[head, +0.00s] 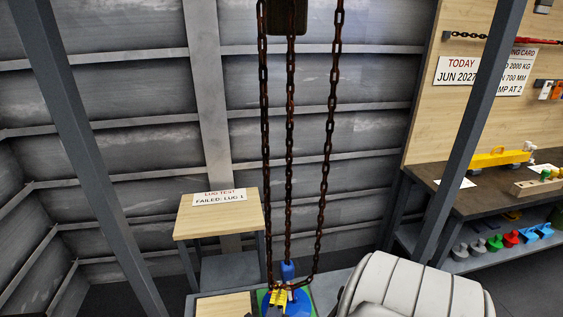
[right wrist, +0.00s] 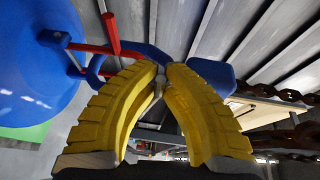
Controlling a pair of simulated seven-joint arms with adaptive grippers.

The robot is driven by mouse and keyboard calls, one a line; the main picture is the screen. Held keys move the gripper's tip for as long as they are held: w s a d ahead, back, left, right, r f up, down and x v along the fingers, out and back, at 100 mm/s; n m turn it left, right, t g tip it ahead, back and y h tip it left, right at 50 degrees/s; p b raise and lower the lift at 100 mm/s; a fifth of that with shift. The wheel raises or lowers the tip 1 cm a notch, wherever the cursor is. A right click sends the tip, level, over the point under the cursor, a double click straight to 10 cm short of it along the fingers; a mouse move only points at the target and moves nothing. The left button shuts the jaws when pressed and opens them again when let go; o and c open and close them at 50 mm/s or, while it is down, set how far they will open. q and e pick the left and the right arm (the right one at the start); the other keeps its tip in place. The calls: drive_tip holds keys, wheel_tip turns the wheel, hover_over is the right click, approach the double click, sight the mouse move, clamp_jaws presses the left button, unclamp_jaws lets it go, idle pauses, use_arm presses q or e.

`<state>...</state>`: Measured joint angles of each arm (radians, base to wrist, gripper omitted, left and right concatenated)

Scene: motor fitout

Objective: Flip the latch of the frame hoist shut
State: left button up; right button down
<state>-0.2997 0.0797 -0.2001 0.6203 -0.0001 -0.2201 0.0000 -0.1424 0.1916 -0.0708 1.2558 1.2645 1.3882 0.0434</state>
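The rusty chains of the frame hoist (head: 290,130) hang down the middle of the head view to a small blue fitting (head: 288,270) at the bottom edge. My right gripper (head: 279,297) shows there as small yellow fingers beside the chain ends. In the right wrist view, the two yellow fingers of my right gripper (right wrist: 163,70) bow together and their tips meet, against or just in front of a blue curved hook-like part (right wrist: 145,52). A small pale piece (right wrist: 158,86) shows just below the tips; I cannot tell if it is the latch. My left gripper is not in view.
A round blue body (right wrist: 35,60) with red bars (right wrist: 110,35) lies close left of the fingers. Rusty chain (right wrist: 285,140) runs at right. A small wooden table (head: 220,222) stands behind left. A workbench (head: 460,195) stands at right. Grey posts flank the hoist.

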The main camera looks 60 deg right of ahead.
drive_tip(key=shift+w+d+f+m+t+h, duration=0.15)
drive_tip(key=shift+m+h, duration=0.1)
drive_tip(key=shift+h, duration=0.3)
drive_tip(key=shift+d+f+m+t+h, duration=0.1)
drive_tip(key=shift+m+t+h, duration=0.15)
drive_tip(key=shift+h, duration=0.25)
drive_tip(key=shift+w+d+f+m+t+h, duration=0.15)
drive_tip(key=shift+m+h, duration=0.15)
drive_tip(key=shift+h, duration=0.25)
drive_tip(key=shift+f+m+h, duration=0.2)
drive_tip(key=shift+m+h, duration=0.2)
drive_tip(key=shift+h, duration=0.4)
drive_tip(key=shift+r, duration=0.1)
drive_tip(key=c, duration=1.8)
unclamp_jaws()
drive_tip(key=shift+a, duration=0.1)
drive_tip(key=shift+s+a+f, duration=0.2)
drive_tip(key=shift+a, duration=0.2)
drive_tip(key=s+a, duration=0.1)
drive_tip(key=a, duration=0.2)
drive_tip(key=s+a, duration=0.2)
drive_tip(key=a, duration=0.2)
drive_tip(key=s+a, duration=0.1)
drive_tip(key=a, duration=0.3)
drive_tip(key=shift+s+a, duration=0.1)
drive_tip(key=shift+s, duration=0.15)
